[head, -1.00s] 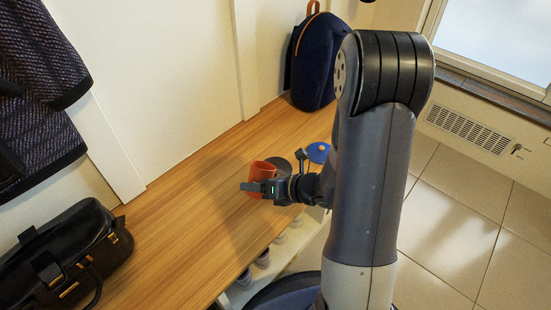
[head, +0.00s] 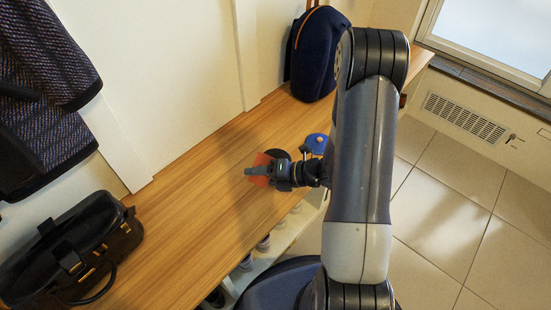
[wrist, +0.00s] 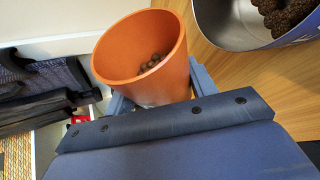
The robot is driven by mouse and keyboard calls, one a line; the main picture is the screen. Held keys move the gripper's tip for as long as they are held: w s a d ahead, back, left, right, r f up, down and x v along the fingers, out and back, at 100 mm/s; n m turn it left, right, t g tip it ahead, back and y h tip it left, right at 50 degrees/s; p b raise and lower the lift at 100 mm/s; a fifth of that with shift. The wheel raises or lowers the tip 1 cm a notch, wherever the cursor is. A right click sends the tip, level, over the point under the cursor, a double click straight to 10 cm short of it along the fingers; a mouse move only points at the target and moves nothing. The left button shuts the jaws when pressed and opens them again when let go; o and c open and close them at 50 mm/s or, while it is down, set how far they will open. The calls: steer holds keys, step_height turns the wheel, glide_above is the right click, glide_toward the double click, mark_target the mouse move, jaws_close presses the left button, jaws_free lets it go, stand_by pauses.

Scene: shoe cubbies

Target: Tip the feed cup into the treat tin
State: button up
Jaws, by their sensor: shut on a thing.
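The orange feed cup (wrist: 140,57) is held in my gripper (head: 258,171), which is shut on it above the bench; the cup also shows in the head view (head: 262,160). In the wrist view its mouth is visible and brown pellets lie inside. The cup looks tilted. The treat tin (wrist: 232,38), bare metal inside and blue outside, stands to the right of the cup in the wrist view, cut off by the frame. Brown pellets are in it. In the head view a dark round shape (head: 279,153) behind the cup, mostly hidden, seems to be the tin.
A blue round item (head: 316,143) lies on the wooden bench (head: 190,205) beyond my wrist. A dark blue backpack (head: 316,55) stands farther back. A black handbag (head: 70,250) sits at the left front under hanging jackets (head: 45,90). Shoes show in cubbies below.

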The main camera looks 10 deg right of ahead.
mark_target(257, 158)
steer(key=shift+f+m, duration=0.2)
steer(key=shift+m, duration=0.3)
steer(key=shift+g+y, duration=0.3)
steer(key=shift+w+d+r+m+p, duration=0.25)
steer(key=shift+r+m+p, duration=0.1)
steer(key=shift+p, duration=0.1)
steer(key=shift+w+d+r+y+p, duration=0.2)
steer(key=shift+w+r+y+p, duration=0.15)
steer(key=shift+r+p, duration=0.2)
steer(key=shift+d+r+m, duration=0.15)
steer(key=shift+r+m, duration=0.1)
steer(key=shift+m, duration=0.1)
steer(key=shift+w+d+f+m+g+y+p, duration=0.15)
steer(key=shift+w+f+m+g+y+p, duration=0.15)
steer(key=shift+m+y+p, duration=0.45)
steer(key=shift+w+d+r+m+p, duration=0.25)
steer(key=shift+r+m+p, duration=0.35)
steer(key=shift+p, duration=0.65)
steer(key=shift+w+d+r+m+y+p, duration=0.25)
steer(key=shift+m+y+p, duration=0.25)
steer(key=shift+m, duration=0.15)
steer(key=shift+w+d+r+m+y+p, duration=0.25)
steer(key=shift+m+y+p, duration=0.15)
steer(key=shift+m+p, duration=0.15)
stand_by(1.8)
steer(key=shift+s+a, duration=0.1)
